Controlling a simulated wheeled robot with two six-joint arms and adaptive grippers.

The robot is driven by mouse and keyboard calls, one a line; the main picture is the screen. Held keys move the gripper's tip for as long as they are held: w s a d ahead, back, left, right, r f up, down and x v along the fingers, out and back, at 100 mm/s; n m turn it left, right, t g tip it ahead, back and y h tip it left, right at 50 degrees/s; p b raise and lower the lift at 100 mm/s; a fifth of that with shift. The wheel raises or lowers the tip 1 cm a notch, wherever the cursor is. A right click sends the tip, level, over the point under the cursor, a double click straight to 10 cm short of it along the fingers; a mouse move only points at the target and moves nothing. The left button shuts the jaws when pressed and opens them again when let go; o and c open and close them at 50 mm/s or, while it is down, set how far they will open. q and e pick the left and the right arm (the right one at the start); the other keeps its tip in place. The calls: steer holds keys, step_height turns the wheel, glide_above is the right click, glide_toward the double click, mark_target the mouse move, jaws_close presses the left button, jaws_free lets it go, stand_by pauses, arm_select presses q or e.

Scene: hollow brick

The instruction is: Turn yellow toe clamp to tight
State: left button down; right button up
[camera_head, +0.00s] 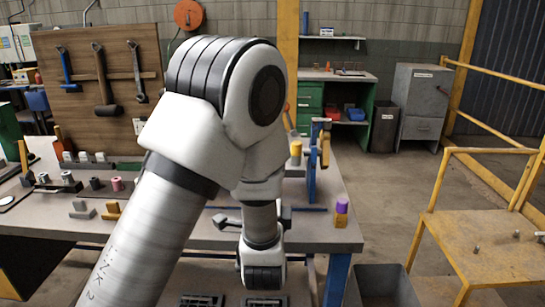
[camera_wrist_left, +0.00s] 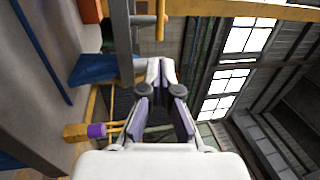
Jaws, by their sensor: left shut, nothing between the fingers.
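A small yellow block-shaped piece (camera_head: 112,210), possibly the yellow toe clamp, sits on the bench's left front beside a similar grey piece (camera_head: 82,210). A yellow block with a purple top (camera_head: 341,215) stands at the bench's right front corner; it also shows at the lower left of the left wrist view (camera_wrist_left: 76,132). A blue upright fixture with a yellow part (camera_head: 312,165) stands behind it. My left arm fills the middle of the head view and hides part of the bench. My left gripper (camera_wrist_left: 161,72) is shut and empty, apart from the yellow-purple block. My right gripper is not seen.
The grey bench (camera_head: 190,235) holds several small parts on its left. Tools hang on a wooden board (camera_head: 100,75) behind. A yellow-railed stand (camera_head: 490,260) is at the right, and a dark bin (camera_head: 385,285) is on the floor. The floor between is mostly clear.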

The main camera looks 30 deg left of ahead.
arm_select(q)
steer(key=p+x, duration=0.1)
steer(key=x, duration=0.8)
steer(key=shift+w, duration=0.2)
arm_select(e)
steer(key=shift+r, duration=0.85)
arm_select(q)
steer(key=shift+a+f, duration=0.1)
steer(key=shift+a, duration=0.1)
steer(key=shift+w+d+n+g+y+p, duration=0.1)
steer(key=shift+d+n+g+y+p, duration=0.05)
steer(key=shift+n+g+y+p, duration=0.35)
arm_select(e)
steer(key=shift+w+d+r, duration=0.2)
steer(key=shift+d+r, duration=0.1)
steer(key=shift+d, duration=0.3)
